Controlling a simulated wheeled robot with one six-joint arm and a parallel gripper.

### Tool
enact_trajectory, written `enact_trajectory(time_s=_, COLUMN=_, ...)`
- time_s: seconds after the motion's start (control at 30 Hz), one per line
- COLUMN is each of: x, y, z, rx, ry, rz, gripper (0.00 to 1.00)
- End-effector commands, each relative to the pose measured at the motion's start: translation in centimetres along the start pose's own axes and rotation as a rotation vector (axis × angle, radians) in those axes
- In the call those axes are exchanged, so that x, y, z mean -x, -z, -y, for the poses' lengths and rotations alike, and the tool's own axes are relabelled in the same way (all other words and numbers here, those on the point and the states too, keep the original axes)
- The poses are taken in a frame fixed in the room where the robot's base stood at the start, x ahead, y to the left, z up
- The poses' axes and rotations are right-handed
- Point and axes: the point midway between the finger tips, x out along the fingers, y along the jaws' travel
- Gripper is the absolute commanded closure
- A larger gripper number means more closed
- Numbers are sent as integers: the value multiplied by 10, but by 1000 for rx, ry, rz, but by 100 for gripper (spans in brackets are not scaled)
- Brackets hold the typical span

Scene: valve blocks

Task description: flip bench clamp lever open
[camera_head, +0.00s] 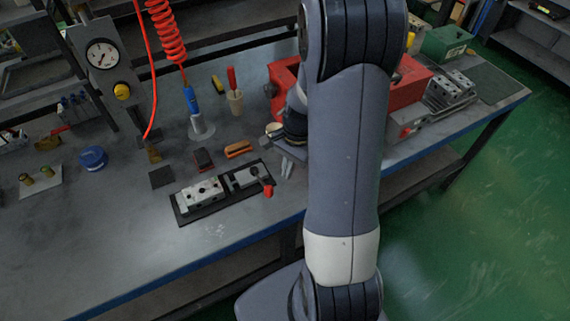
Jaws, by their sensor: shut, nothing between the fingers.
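The bench clamp (244,178) sits at the right end of a black base plate (219,209) on the workbench. Its lever has a red grip (268,188) that sticks out at the plate's front right corner. A light metal valve block (200,193) with dark holes sits on the left part of the same plate. My gripper (286,170) is shut and empty. It points down just right of the clamp and slightly behind the red grip, seemingly apart from it. My arm hides the bench area right of the gripper.
Behind the plate lie an orange-brown piece (239,149) and a dark block (203,160). A red machine (409,88) is at right. The bench front left is clear.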

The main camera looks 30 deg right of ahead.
Motion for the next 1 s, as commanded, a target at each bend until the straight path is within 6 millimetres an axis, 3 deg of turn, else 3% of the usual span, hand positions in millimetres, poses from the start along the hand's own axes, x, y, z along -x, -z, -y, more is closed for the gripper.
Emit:
enact_trajectory(time_s=0.03, x=17, y=1, z=2, rx=2, ry=9, rz=-8, gripper=100)
enact_trajectory(time_s=0.2, x=56, y=0, z=0, rx=1, ry=7, rz=-7, gripper=100)
enact_trajectory(time_s=0.4, x=87, y=0, z=0, rx=1, ry=5, rz=-5, gripper=100)
enact_trajectory(time_s=0.6, x=99, y=0, z=-1, rx=0, ry=4, rz=-3, gripper=100)
enact_trajectory(time_s=1.0, x=99, y=0, z=-1, rx=1, ry=3, rz=-3, gripper=100)
